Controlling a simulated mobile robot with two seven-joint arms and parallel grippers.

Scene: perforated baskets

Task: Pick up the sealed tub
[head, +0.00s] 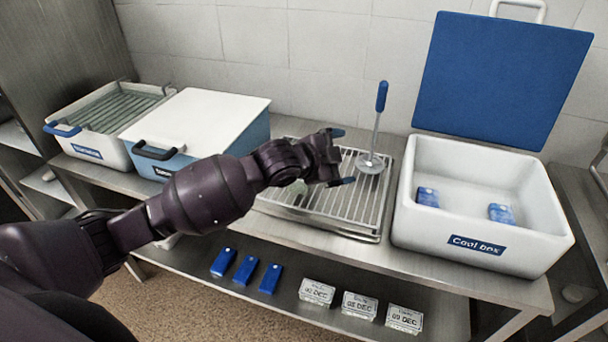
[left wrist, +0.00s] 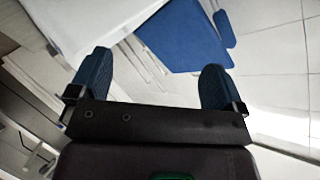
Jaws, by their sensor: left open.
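My left gripper (head: 341,157) is open and empty above the wire rack (head: 362,209), its blue fingertips spread apart. The left wrist view also shows the open left gripper (left wrist: 155,80) with nothing between its fingers. I cannot pick out a sealed tub for certain. A small pale patch (head: 298,187) shows on the rack just under my left wrist, mostly hidden by the arm; I cannot tell what it is. My right gripper is not in view.
A white cool box (head: 487,245) with its blue-lined lid (head: 500,75) raised holds two blue packs. A white-lidded box (head: 205,112) stands left. Blue packs (head: 245,270) and dated blocks (head: 360,305) sit on the lower shelf.

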